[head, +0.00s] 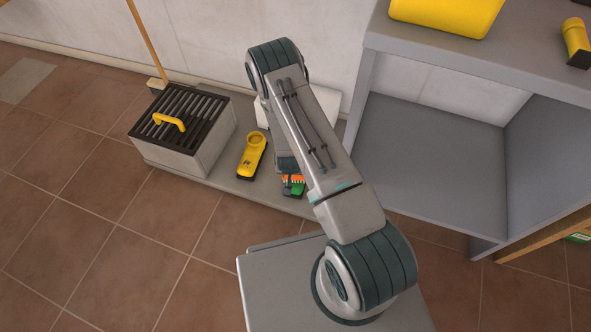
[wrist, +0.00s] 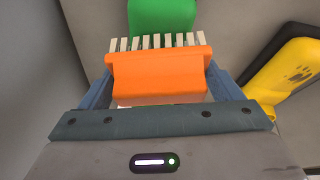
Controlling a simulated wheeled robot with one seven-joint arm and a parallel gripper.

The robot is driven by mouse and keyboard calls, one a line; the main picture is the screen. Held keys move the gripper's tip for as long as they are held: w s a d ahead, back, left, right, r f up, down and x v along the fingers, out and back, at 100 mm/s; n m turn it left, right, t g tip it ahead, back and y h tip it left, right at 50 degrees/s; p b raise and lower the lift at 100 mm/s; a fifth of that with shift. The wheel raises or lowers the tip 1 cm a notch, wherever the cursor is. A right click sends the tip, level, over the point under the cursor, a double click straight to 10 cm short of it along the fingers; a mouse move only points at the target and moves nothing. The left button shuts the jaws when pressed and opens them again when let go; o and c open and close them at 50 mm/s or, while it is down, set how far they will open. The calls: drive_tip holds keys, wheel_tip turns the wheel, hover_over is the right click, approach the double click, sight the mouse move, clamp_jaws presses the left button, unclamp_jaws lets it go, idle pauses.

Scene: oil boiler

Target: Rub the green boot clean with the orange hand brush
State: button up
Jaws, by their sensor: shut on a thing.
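The orange hand brush (wrist: 158,78) is clamped between the blue fingers of my gripper (wrist: 160,72) in the wrist view. Its row of pale bristles points away from the gripper, toward the green boot (wrist: 162,18) at the top of the picture. The bristle tips overlap the boot's lower edge in the picture; I cannot tell whether they touch. Only part of the boot shows. In the head view a small patch of orange and green (head: 293,184) shows beside my arm, on the low grey slab. My arm hides most of the gripper there.
A yellow-and-black object (head: 251,156) lies on the slab close by, also at the right of the wrist view (wrist: 287,75). A grey shelf unit (head: 440,140) stands right. Tiled floor lies open at left.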

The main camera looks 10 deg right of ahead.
drive_tip(key=shift+s+a, duration=0.2)
drive_tip(key=shift+s, duration=0.25)
drive_tip(key=shift+w+d, duration=0.3)
drive_tip(key=shift+w, duration=0.25)
drive_tip(key=shift+w+d, duration=0.25)
drive_tip(key=shift+w, duration=0.25)
drive_tip(key=shift+s+a, duration=0.3)
drive_tip(key=shift+s, duration=0.2)
drive_tip(key=shift+s+a, duration=0.25)
drive_tip(key=shift+s, duration=0.25)
drive_tip(key=shift+w+d+b, duration=0.3)
drive_tip(key=shift+w+d, duration=0.05)
drive_tip(key=shift+w, duration=0.2)
drive_tip(key=shift+w+d+b, duration=0.25)
drive_tip(key=shift+w+d, duration=0.05)
drive_tip(key=shift+w, duration=0.25)
drive_tip(key=shift+s+a+p, duration=0.15)
drive_tip(key=shift+s+a, duration=0.2)
drive_tip(key=shift+s, duration=0.2)
drive_tip(key=shift+s+a+p, duration=0.15)
drive_tip(key=shift+s+a, duration=0.15)
drive_tip(key=shift+s, duration=0.25)
drive_tip(key=shift+o, duration=0.2)
drive_tip(key=shift+w+d+b, duration=0.3)
drive_tip(key=shift+w, duration=0.3)
drive_tip(key=shift+r+p, duration=2.4)
drive_tip(key=shift+r, duration=1.05)
